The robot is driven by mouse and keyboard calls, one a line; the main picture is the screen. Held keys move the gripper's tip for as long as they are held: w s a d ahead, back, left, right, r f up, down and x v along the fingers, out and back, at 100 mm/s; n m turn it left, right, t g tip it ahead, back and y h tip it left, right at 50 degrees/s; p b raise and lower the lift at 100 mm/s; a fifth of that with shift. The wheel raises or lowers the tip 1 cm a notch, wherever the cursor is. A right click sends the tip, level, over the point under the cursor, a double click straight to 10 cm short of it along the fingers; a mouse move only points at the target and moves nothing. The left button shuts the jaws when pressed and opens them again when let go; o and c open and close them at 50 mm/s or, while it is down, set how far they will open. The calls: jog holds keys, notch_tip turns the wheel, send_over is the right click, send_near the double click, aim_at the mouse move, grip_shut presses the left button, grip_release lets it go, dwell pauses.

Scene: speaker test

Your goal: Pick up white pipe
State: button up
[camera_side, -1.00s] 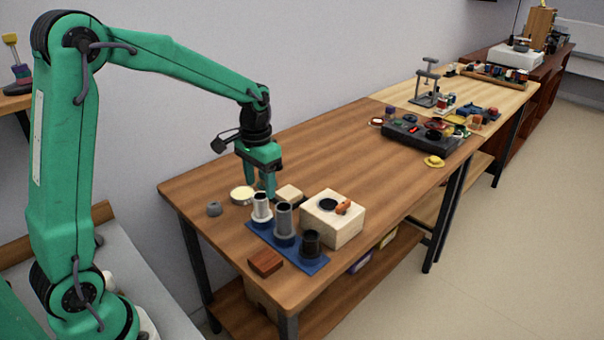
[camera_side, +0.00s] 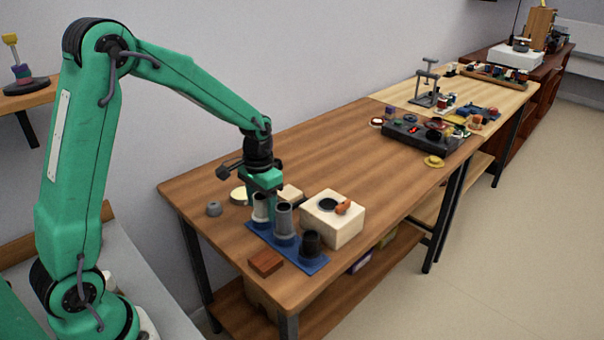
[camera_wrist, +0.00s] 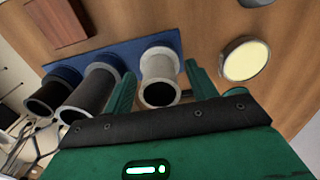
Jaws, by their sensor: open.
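The white pipe (camera_side: 260,208) stands upright at the far left end of a blue base (camera_side: 312,266), beside a taller grey pipe (camera_side: 283,222) and a short black pipe (camera_side: 311,242). My gripper (camera_side: 268,200) is low, directly behind and above the white pipe, which hides part of it. In the wrist view, the white pipe (camera_wrist: 160,66) lies between the two open green fingers (camera_wrist: 160,78), with gaps on both sides. The right finger's gap is wider. I cannot tell whether either finger touches the pipe.
A cream box (camera_side: 335,226) with an orange piece on top stands right of the pipes. A red-brown block (camera_side: 265,263), a grey knob (camera_side: 214,208) and a round cream-topped dish (camera_side: 239,195) are nearby. The table's middle is clear.

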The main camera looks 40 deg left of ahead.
dwell(0.4)
jog(key=c, duration=1)
jog(key=shift+r, duration=0.15)
notch_tip(320, 180, up, 10)
jog(key=shift+f, duration=0.15)
dwell(0.4)
jog(key=shift+w+d, duration=0.3)
jog(key=shift+w, duration=0.1)
jog(key=w+d+r, duration=0.3)
jog(key=w+d, duration=0.7)
jog(key=d, duration=0.1)
jog(key=shift+r, duration=0.4)
